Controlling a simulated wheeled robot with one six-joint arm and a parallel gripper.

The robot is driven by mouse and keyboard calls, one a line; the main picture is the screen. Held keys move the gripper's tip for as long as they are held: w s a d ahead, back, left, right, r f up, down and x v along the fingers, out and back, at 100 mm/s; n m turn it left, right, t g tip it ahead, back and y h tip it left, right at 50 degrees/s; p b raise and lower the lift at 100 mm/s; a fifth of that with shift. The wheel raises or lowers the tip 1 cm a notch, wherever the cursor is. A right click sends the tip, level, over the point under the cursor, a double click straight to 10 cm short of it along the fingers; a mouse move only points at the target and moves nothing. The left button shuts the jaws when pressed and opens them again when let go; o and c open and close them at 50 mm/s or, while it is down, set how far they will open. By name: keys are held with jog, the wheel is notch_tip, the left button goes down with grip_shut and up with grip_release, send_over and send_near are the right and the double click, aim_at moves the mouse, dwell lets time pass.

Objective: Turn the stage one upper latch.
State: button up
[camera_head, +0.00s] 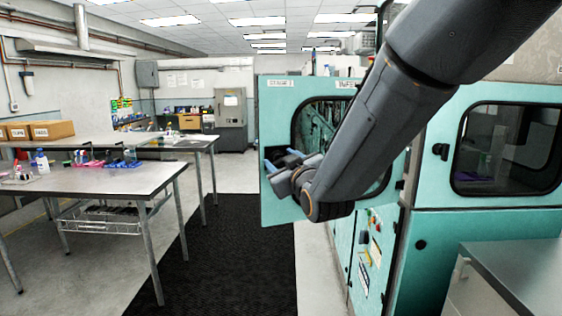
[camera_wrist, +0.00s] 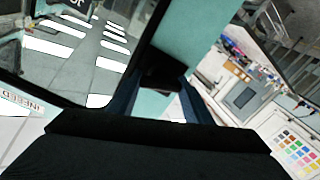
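A teal machine door (camera_head: 277,115) stands swung out, with a dark window in it. My gripper (camera_head: 281,160) is at the door's left edge, at the lower left of the window, with its blue fingers apart. In the wrist view the fingers (camera_wrist: 158,100) straddle a black latch (camera_wrist: 160,72) on the teal door panel (camera_wrist: 188,42). Whether they touch the latch cannot be told. In the head view the latch is mostly hidden by my gripper.
The teal machine body (camera_head: 480,225) fills the right, with another windowed door (camera_head: 508,150) that is shut. A grey counter (camera_head: 520,270) is at the lower right. A workbench (camera_head: 100,180) stands at left. A black floor mat (camera_head: 235,255) is clear.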

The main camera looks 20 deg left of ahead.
jog(key=shift+f+m+b, duration=0.15)
jog(key=shift+m+b, duration=0.85)
jog(key=shift+b, duration=0.4)
jog(key=shift+d+m+b, duration=0.1)
jog(key=shift+m+b, duration=0.85)
jog(key=shift+m, duration=0.35)
jog(key=o, duration=1.1)
jog(key=shift+c, duration=0.2)
jog(key=b+v, duration=0.2)
jog(key=v, duration=0.5)
jog(key=shift+s+d+b, duration=0.2)
jog(key=shift+s+b, duration=0.15)
